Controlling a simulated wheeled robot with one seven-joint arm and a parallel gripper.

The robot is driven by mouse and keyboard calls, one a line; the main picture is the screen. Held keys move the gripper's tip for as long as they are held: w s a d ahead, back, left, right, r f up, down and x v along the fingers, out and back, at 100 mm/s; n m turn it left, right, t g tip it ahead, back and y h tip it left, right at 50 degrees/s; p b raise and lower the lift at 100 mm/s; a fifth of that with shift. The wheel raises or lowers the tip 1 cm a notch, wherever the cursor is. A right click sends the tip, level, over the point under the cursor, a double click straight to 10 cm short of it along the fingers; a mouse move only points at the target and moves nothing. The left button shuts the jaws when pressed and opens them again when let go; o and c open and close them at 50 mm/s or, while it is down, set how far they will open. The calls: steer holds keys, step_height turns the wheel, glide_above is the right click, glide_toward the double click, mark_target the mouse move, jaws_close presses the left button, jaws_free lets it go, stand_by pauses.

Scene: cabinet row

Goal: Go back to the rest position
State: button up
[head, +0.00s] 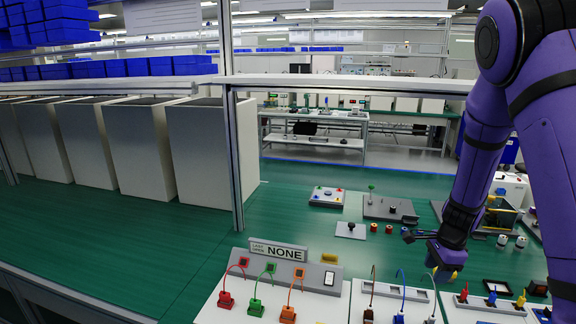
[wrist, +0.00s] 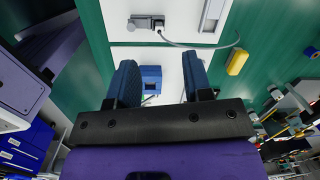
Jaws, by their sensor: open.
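My gripper (head: 428,254) is at the lower right in the head view, above the green bench and behind the white connector panels. In the wrist view my gripper (wrist: 159,70) has its two blue fingers spread apart, with nothing held between them. A small blue block (wrist: 151,79) on a white panel (wrist: 172,62) shows in the gap between the fingers, beyond them. I cannot tell how far below the fingertips it is. My purple arm comes down from the upper right in the head view.
Red, green and orange plugs (head: 256,307) with cables stand on the front panel below a "NONE" sign (head: 278,252). A blue plug (head: 399,317) stands on the adjoining panel. A metal post (head: 233,150) rises at mid-left. The green bench (head: 120,240) is clear at left, before tall bins (head: 212,150).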

steer(key=s+a+r+n+t, duration=0.1)
steer(key=s+a+r+n, duration=0.15)
steer(key=r, duration=0.45)
steer(key=s+a+r+n+y, duration=0.1)
steer(key=s+a+r+n, duration=0.15)
steer(key=r, duration=0.35)
steer(key=s+a+r+n+t, duration=0.1)
steer(key=s+a+r+n, duration=0.2)
steer(key=r, duration=0.4)
steer(key=s+r+n+t+h, duration=0.1)
steer(key=s+r+n, duration=0.4)
steer(key=s, duration=0.4)
steer(key=s+a+r+n+t+h, duration=0.1)
steer(key=s+r+n, duration=0.4)
steer(key=s, duration=0.4)
steer(key=shift+s+a+r+n, duration=0.25)
steer(key=shift+s+r+n, duration=0.05)
steer(key=shift+r, duration=0.4)
